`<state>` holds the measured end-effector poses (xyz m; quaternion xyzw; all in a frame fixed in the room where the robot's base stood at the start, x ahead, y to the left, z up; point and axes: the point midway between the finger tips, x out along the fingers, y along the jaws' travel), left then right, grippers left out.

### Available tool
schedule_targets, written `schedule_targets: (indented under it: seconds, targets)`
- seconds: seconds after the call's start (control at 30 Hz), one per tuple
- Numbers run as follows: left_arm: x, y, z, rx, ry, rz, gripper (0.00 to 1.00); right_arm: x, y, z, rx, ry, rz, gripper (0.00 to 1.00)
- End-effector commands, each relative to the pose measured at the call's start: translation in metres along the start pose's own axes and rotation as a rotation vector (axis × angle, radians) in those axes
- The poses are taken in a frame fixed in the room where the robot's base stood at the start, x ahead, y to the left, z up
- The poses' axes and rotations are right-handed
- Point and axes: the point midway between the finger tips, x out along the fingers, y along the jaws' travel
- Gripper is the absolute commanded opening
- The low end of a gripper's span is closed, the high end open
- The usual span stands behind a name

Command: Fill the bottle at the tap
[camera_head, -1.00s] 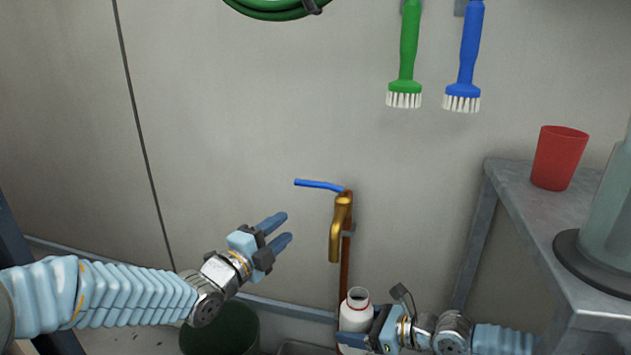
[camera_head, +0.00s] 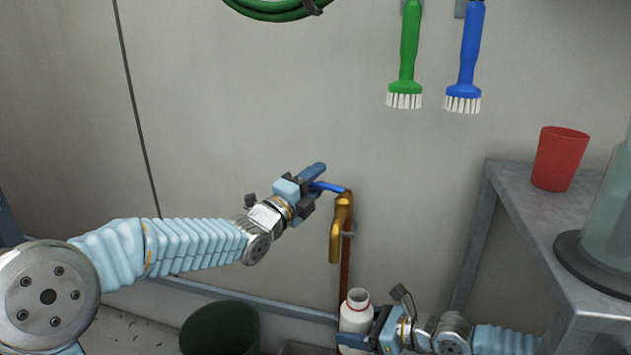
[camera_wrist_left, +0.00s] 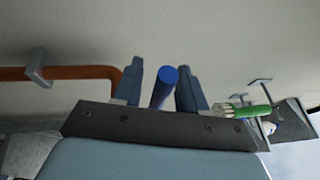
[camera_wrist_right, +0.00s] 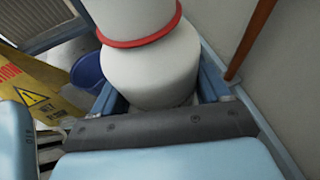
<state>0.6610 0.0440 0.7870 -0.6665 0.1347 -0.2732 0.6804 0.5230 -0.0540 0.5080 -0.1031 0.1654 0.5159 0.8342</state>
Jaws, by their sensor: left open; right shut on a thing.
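The brass tap (camera_head: 340,225) is on a copper pipe against the wall, its spout pointing down. Its blue lever (camera_head: 328,187) sticks out to the left. My left gripper (camera_head: 318,178) is open at the lever. In the left wrist view the lever's blue end (camera_wrist_left: 165,86) lies between the two open fingers (camera_wrist_left: 160,90). The white bottle (camera_head: 356,312) stands upright with its mouth open, below and slightly right of the spout. My right gripper (camera_head: 366,335) is shut on the bottle. The right wrist view shows the bottle (camera_wrist_right: 150,65) with a red ring between the fingers. No water shows.
A grey metal table (camera_head: 520,190) at the right carries a red cup (camera_head: 559,158) and a large clear vessel (camera_head: 611,220). A dark green bucket (camera_head: 220,328) stands on the floor. Green and blue brushes (camera_head: 466,60) and a green hose (camera_head: 275,8) hang on the wall.

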Motion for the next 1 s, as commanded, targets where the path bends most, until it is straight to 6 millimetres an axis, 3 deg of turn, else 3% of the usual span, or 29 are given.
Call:
schedule_targets:
  seconds: [0.2, 0.5, 1.0]
  targets:
    - [0.0005, 0.0003, -0.0002, -0.001, 0.0, 0.001, 0.41, 0.0, 0.0, 0.0002, 0.0, 0.0, 0.0, 0.45]
    - [0.0002, 0.0005, -0.0001, -0.001, 0.0, 0.001, 0.0, 0.0, 0.0, 0.0001, 0.0, 0.0, 0.0, 0.45]
    - [-0.0018, -0.0008, -0.0024, 0.005, -0.036, 0.001, 0.0, 0.0, 0.0, 0.0001, 0.0, 0.0, 0.0, 0.45]
